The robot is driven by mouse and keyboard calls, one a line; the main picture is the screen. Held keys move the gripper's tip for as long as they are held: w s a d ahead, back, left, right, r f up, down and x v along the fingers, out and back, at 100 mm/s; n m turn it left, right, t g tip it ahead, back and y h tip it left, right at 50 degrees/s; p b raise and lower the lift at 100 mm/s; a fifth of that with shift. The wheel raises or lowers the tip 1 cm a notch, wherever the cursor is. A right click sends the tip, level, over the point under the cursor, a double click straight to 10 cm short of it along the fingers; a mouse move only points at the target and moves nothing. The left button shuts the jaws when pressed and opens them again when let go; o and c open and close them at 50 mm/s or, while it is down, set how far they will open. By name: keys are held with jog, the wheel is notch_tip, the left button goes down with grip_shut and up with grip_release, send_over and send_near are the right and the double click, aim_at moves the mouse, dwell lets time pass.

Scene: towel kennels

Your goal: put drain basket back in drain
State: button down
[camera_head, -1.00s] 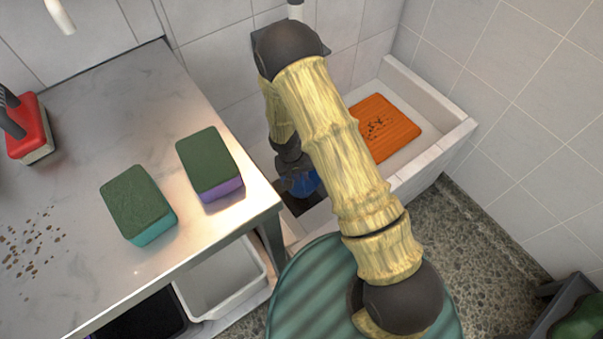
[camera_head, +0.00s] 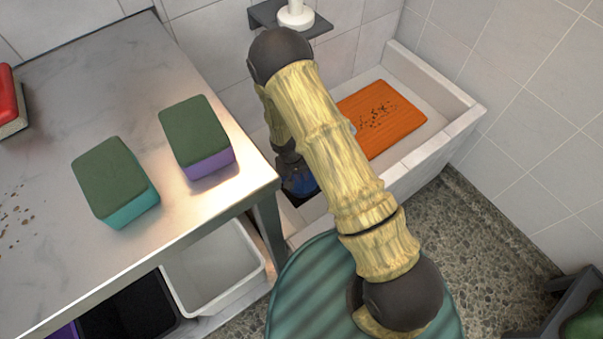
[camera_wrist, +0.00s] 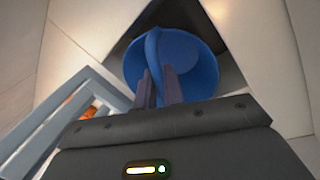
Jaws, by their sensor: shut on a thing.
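The blue drain basket (camera_wrist: 188,62) is a round bowl with a central fin. In the wrist view my gripper (camera_wrist: 158,82) is shut on that fin, with one finger on each side. A dark drain opening (camera_wrist: 128,40) shows behind the basket, which covers much of it. Whether the basket touches the opening or hangs above it I cannot tell. In the head view a small part of the basket (camera_head: 301,186) shows low in the basin, beside the dark drain opening (camera_head: 297,199); my arm hides the fingers and the rest.
An orange board (camera_head: 381,119) with dark specks lies in the white basin (camera_head: 441,134). A metal counter (camera_head: 95,85) at left bears a green-and-purple sponge (camera_head: 197,137) and a green-and-teal sponge (camera_head: 115,182). A white bin (camera_head: 217,268) stands below. Grey bars (camera_wrist: 72,120) are near my gripper.

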jog(key=shift+a+b+x, duration=0.25)
jog(key=shift+b+x, duration=0.45)
jog(key=shift+x, duration=0.45)
jog(key=shift+a+b+x, duration=0.25)
jog(key=shift+b+x, duration=0.45)
jog(key=shift+x, duration=0.45)
jog(key=shift+f, duration=0.1)
jog(key=c, duration=0.9)
grip_release()
jog(key=shift+c, duration=0.2)
jog(key=d+p+v, duration=0.3)
jog(key=p+v, duration=0.9)
jog(key=v, duration=0.3)
jog(key=shift+r+p, duration=0.35)
jog(key=shift+r, duration=0.35)
jog(key=shift+w+d, duration=0.1)
jog(key=shift+w, duration=0.05)
